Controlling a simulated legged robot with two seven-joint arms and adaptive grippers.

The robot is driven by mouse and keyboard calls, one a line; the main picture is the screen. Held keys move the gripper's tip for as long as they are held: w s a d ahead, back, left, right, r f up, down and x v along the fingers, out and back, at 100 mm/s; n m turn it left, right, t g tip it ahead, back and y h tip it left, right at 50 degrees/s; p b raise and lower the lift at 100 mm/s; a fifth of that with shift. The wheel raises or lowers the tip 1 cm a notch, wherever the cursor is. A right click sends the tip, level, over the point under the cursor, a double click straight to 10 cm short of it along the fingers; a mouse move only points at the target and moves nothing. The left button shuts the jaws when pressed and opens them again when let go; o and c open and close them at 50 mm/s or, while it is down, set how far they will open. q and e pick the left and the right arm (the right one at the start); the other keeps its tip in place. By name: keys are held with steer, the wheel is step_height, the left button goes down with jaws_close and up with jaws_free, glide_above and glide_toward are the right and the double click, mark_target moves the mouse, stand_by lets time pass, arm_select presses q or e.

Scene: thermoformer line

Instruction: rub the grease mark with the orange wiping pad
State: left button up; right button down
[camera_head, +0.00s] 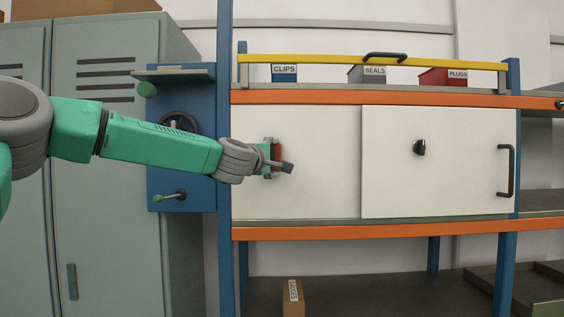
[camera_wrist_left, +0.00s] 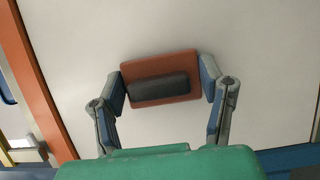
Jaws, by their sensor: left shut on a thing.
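My left gripper (camera_head: 277,162) is in front of the left white panel (camera_head: 310,130) in the head view. It is shut on the orange wiping pad (camera_head: 278,154), which is mostly hidden behind the fingers there. In the left wrist view the orange pad (camera_wrist_left: 180,64) shows as a flat block with a dark grip bar across it. The fingers of the left gripper (camera_wrist_left: 168,85) hold it from both sides. The pad's face is toward the white panel; I cannot tell whether it touches. My right gripper is not in view.
Orange rails (camera_head: 400,231) run along the shelf. Bins for clips (camera_head: 285,77), seals (camera_head: 369,75) and plugs (camera_head: 443,78) sit above. A blue panel with a wheel (camera_head: 178,122) is left.

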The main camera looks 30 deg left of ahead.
arm_select(q)
steer(key=shift+s+d+b, duration=0.25)
steer(key=shift+s+d, duration=0.05)
steer(key=shift+s, duration=0.7)
steer(key=shift+s+d+b, duration=0.3)
steer(key=shift+s, duration=0.7)
steer(key=shift+s+d+b, duration=0.25)
steer(key=shift+s+d, duration=0.05)
steer(key=shift+s, duration=0.7)
steer(key=s, duration=0.1)
steer(key=s+d, duration=0.1)
steer(key=shift+s+d+b, duration=0.3)
